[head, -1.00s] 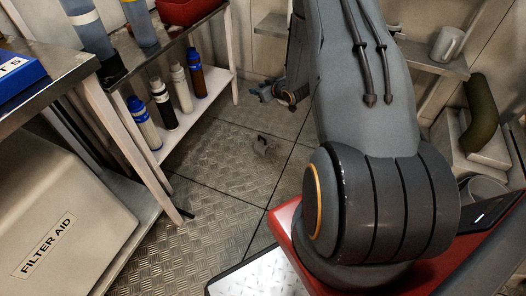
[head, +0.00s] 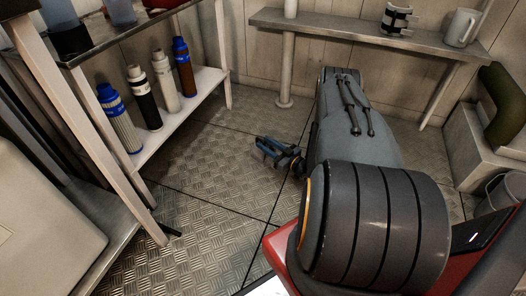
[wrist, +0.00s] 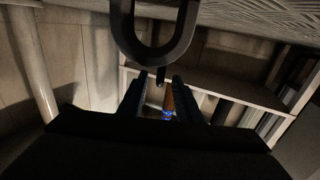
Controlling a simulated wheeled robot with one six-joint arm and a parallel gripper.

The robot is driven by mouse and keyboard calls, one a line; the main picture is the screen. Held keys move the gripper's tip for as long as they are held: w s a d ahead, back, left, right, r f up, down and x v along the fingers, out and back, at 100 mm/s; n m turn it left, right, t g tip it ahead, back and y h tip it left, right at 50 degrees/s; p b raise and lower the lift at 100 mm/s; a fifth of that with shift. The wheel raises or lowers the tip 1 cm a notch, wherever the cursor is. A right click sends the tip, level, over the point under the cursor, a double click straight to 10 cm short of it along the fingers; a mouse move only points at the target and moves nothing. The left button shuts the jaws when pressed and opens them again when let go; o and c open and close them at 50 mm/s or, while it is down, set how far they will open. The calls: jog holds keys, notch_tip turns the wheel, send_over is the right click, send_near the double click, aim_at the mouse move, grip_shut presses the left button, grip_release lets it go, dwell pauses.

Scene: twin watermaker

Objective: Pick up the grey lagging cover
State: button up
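A banded grey and black cuff-like piece (head: 397,19) stands on the back shelf in the head view; it may be the grey lagging cover, but I cannot be sure. My gripper (head: 259,150) is low over the floor, well left of and below that shelf. Its two fingers are apart with nothing visibly held, and they show in the wrist view too (wrist: 161,90). A dark U-shaped piece (wrist: 155,55) looms close beyond the fingers in the wrist view; I cannot tell what it is.
The steel shelf (head: 340,27) runs along the back wall and also bears a grey mug (head: 462,28). Several bottles (head: 141,95) stand on the left rack's lower shelf. A green elbow (head: 503,105) sits at right. Patterned floor plates (head: 215,165) are clear between rack and arm.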

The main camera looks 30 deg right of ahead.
aim_at(258, 139)
jog(key=b+x, duration=0.4)
jog(key=x, duration=0.3)
jog(key=shift+w, duration=0.15)
grip_shut()
dwell(1.3)
